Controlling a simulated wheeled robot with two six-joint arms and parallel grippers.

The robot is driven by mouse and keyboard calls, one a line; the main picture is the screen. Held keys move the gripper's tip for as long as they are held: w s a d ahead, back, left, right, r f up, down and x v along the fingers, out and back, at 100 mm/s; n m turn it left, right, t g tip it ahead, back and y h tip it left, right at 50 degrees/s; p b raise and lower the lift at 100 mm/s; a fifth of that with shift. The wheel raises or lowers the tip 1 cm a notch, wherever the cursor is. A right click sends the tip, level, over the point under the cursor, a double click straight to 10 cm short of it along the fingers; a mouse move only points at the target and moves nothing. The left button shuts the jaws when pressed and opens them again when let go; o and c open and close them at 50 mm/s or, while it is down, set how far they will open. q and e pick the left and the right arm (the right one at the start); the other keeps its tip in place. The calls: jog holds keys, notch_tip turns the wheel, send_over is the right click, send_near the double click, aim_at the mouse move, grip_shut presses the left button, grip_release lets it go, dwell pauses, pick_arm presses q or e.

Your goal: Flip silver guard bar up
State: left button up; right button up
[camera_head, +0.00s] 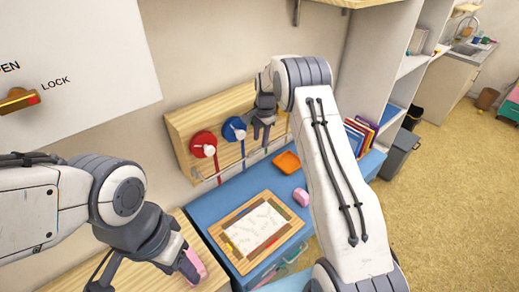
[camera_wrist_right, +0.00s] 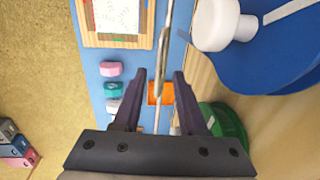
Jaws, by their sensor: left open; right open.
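My left gripper (camera_head: 146,278) is open at lower left, away from the bar.
A blue table (camera_head: 240,188) holds a wood-framed sheet (camera_head: 258,232), an orange tray (camera_head: 286,162) and a pink block (camera_head: 301,197). Another pink item (camera_head: 197,262) is beside my left finger. A shelf with books (camera_head: 360,133) stands right.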

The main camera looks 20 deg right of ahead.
jog(key=shift+s+d+r+b, duration=0.15)
jog(key=shift+r+b, duration=0.15)
jog(key=shift+r, duration=0.65)
jog(key=shift+s+a+r+b, duration=0.1)
jog(key=shift+r+b, duration=0.25)
jog(key=shift+r, duration=0.65)
jog(key=shift+s+d+r+b, duration=0.15)
jog(key=shift+r+b, duration=0.15)
jog(key=shift+r, duration=0.65)
jog(key=shift+a, duration=0.15)
jog(key=s+a+n, duration=0.3)
jog(key=s+n, duration=0.2)
jog(key=s, duration=0.4)
jog(key=s+a+n+t, duration=0.15)
jog(key=s+n, duration=0.25)
jog(key=s, duration=0.6)
jog(key=s+a+n, duration=0.3)
jog(key=s+n, duration=0.2)
jog(key=s, duration=0.4)
jog(key=s+a+f+n+g+b, duration=0.1)
jog(key=s+a+f+n+b, duration=0.2)
jog(key=s+a+b, duration=0.3)
jog(key=s+a+f+n+g+b, duration=0.2)
jog(key=s+a+f+n+b, duration=0.2)
jog(key=s+a+b, duration=0.3)
jog(key=shift+s+a+y, duration=0.3)
jog(key=shift+s+a, duration=0.2)
jog(key=shift+s, duration=0.45)
